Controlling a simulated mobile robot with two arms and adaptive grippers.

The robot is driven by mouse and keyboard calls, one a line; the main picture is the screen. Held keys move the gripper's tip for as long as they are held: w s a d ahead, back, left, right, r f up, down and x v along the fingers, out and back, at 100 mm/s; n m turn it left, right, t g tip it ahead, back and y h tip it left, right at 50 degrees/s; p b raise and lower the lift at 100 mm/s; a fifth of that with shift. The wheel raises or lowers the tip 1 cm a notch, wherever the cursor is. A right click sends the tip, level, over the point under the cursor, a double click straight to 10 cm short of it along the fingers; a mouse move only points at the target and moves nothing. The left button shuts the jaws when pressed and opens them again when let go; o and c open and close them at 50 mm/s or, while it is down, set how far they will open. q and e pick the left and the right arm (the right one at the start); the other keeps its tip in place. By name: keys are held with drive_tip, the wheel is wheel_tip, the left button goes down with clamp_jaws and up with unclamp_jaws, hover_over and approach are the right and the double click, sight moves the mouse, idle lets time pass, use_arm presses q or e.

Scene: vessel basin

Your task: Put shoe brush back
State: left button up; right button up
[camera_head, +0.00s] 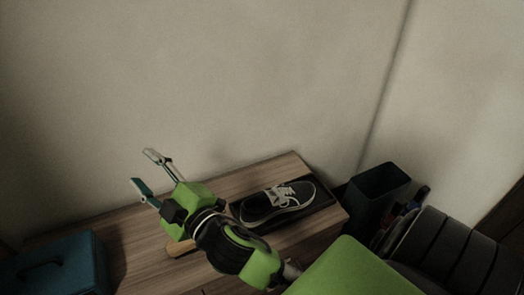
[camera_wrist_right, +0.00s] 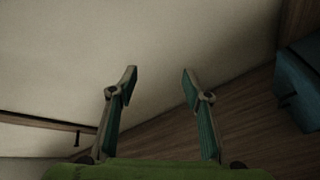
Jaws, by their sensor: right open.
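My right gripper (camera_head: 146,170) is open and empty, raised over the left part of the wooden bench top, its fingers pointing toward the wall. In the right wrist view its two fingers (camera_wrist_right: 159,80) are spread with nothing between them. A tan wooden piece (camera_head: 180,248), possibly the shoe brush, lies on the bench just below my right wrist, mostly hidden by the arm. A dark sneaker (camera_head: 278,202) with white laces and sole sits on a dark tray (camera_head: 322,200) to the right of my arm. My left gripper is not in view.
A teal box (camera_head: 62,270) with a handle stands at the bench's left; it also shows in the right wrist view (camera_wrist_right: 298,88). A dark bin (camera_head: 376,192) stands at the right, beside several slim items and a dark ribbed object (camera_head: 450,255). The wall rises behind the bench.

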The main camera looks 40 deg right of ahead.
drive_tip(key=s+d+f+m+g+h, duration=0.2)
drive_tip(key=s+d+f+m+g, duration=0.15)
drive_tip(key=f, duration=0.35)
drive_tip(key=s+d+f+m+g+h, duration=0.1)
drive_tip(key=s+d+f+m+g, duration=0.25)
drive_tip(key=f, duration=0.45)
drive_tip(key=s+f+m+g, duration=0.1)
drive_tip(key=s+f+g, duration=0.3)
drive_tip(key=s, duration=0.6)
drive_tip(key=s+d+f+m+g, duration=0.1)
drive_tip(key=s+f+g, duration=0.3)
drive_tip(key=s+f, duration=0.3)
drive_tip(key=s, duration=0.3)
drive_tip(key=shift+s+d+f+y, duration=0.15)
drive_tip(key=shift+s+f+y, duration=0.15)
drive_tip(key=shift+s+f, duration=0.1)
